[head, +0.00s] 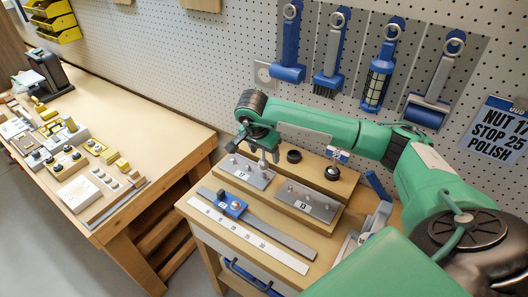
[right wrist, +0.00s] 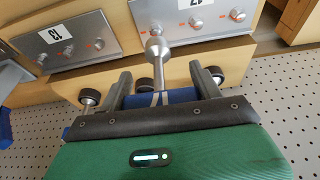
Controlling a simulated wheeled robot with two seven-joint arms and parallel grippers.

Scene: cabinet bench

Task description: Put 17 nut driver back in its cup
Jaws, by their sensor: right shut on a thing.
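My right gripper (head: 262,138) is shut on a nut driver with a blue, white-striped handle (right wrist: 160,98). Its silver shaft (head: 263,158) points down over the bench fixture and ends in a rounded tip (right wrist: 156,47). The tip shows in front of the grey plates in the right wrist view. The plate marked 17 (head: 246,172) lies below the gripper, and the plate marked 13 (head: 308,201) lies to its right. Dark round cups (head: 294,156) (head: 332,173) stand behind the plates. Another cup (right wrist: 216,75) shows in the right wrist view. My left gripper is out of view.
A blue slider (head: 232,204) on a grey rail and a numbered white scale (head: 248,236) lie in front of the plates. Several blue-handled tools hang on the pegboard (head: 225,55). A second table (head: 140,120) with small parts stands at left.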

